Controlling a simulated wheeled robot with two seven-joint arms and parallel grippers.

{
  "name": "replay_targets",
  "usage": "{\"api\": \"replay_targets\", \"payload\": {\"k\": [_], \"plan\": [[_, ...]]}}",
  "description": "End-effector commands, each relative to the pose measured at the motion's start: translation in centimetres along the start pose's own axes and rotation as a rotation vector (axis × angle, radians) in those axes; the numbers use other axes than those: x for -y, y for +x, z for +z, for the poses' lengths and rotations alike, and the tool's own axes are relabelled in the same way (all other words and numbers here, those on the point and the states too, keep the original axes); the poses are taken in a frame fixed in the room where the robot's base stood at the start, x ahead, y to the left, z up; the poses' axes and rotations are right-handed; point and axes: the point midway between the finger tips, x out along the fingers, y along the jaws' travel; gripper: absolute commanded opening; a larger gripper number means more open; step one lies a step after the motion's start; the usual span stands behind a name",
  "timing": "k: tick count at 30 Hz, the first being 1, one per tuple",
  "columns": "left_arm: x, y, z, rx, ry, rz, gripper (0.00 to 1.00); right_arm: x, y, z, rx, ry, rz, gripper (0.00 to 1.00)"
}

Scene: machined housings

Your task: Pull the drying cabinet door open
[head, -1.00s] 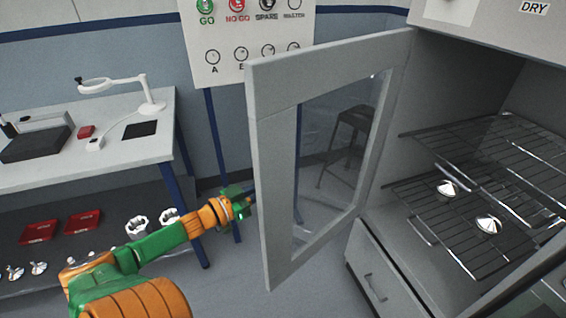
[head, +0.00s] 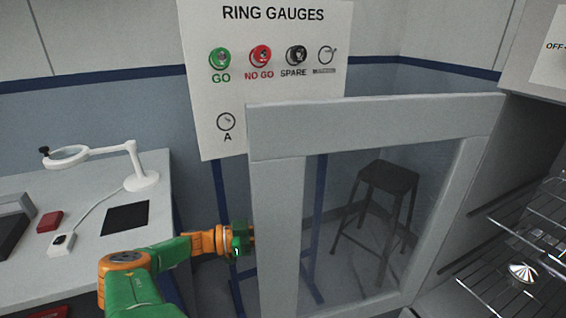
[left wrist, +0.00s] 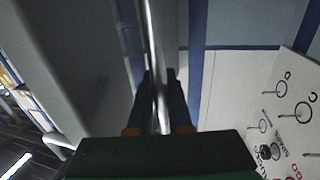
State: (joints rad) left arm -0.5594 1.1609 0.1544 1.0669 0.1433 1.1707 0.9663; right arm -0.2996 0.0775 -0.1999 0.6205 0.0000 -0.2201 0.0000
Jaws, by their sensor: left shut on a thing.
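The drying cabinet door (head: 280,220) is a grey frame around a glass pane, and it stands open, swung out from the cabinet (head: 525,125) on the right. My left gripper (head: 246,240) is at the door's free left edge in the head view. In the left wrist view my left gripper (left wrist: 160,100) has its two dark fingers shut on a thin metal bar, the door handle (left wrist: 158,50). The door hides part of the fingers in the head view. My right gripper is not in view.
A workbench (head: 185,230) with a white magnifier lamp (head: 140,180) stands at the left. A ring gauge board (head: 270,85) is behind the door. A dark stool (head: 385,180) shows through the glass. Wire racks (head: 530,230) hold a shiny metal part (head: 522,272) inside the cabinet.

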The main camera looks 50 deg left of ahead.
Motion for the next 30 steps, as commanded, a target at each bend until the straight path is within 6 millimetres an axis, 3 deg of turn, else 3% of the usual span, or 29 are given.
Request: {"api": "replay_targets", "payload": {"k": [15, 16, 18, 27, 30], "plan": [[0.0, 0.0, 0.2, 0.007, -0.001, 0.011, 0.0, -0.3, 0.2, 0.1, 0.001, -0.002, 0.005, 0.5], [0.0, 0.0, 0.2, 0.007, -0.001, 0.011, 0.25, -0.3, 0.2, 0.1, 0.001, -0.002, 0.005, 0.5], [0.0, 0.0, 0.2, 0.006, -0.001, 0.011, 0.44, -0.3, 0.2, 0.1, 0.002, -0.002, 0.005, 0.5], [0.1, -0.1, 0.1, 0.003, 0.0, 0.01, 0.47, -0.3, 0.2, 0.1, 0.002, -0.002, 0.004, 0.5], [0.1, -1.4, 0.1, 0.007, -0.002, 0.007, 0.47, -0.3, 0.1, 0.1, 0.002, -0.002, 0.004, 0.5]]}}
